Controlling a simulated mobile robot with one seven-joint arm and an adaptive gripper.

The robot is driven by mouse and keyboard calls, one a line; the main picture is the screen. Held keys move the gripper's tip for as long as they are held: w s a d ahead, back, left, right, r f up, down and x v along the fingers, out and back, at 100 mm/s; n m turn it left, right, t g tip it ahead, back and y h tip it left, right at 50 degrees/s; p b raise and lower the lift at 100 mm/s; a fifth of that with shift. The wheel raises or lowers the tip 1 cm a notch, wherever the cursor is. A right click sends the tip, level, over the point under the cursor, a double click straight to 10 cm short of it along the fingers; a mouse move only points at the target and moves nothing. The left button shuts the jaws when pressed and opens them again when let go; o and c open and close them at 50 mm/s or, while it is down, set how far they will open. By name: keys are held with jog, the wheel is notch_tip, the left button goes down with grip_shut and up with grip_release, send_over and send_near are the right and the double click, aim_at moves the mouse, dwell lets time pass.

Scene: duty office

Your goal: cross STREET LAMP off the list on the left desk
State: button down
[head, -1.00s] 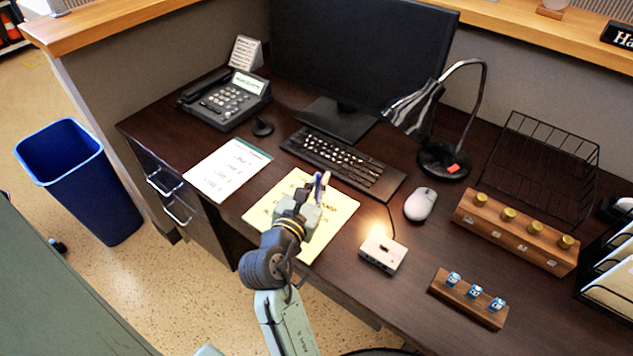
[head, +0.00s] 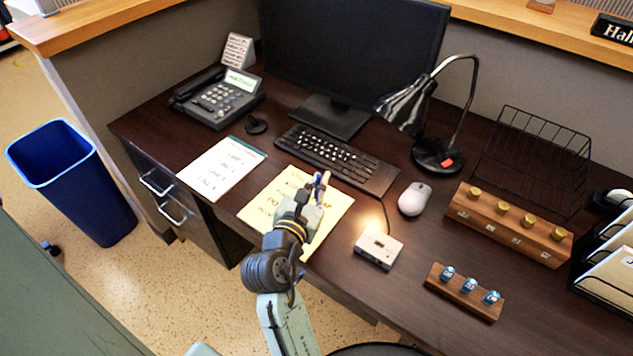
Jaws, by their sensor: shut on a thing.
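A yellow sheet with printed lines (head: 333,213) lies on the dark desk in front of the keyboard. Its words are partly covered by my arm and too small to read fully. My gripper (head: 319,186) is over the right half of the sheet, shut on a slim blue pen (head: 318,183). I cannot tell whether the pen tip touches the paper. A white sheet with several short lines (head: 222,168) lies to the left of the yellow one.
The keyboard (head: 338,158) and mouse (head: 414,199) lie behind and right of the sheet. A small lit box (head: 378,249), a wooden block with brass knobs (head: 510,224), a desk lamp (head: 436,156) and a phone (head: 218,97) stand around. A blue bin (head: 75,185) is at left.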

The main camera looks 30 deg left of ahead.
jog(key=shift+s+d, duration=0.2)
jog(key=shift+d, duration=2.3)
dwell(0.6)
jog(key=shift+d, duration=0.1)
jog(key=shift+d+f, duration=0.1)
jog(key=shift+f, duration=0.15)
dwell(0.4)
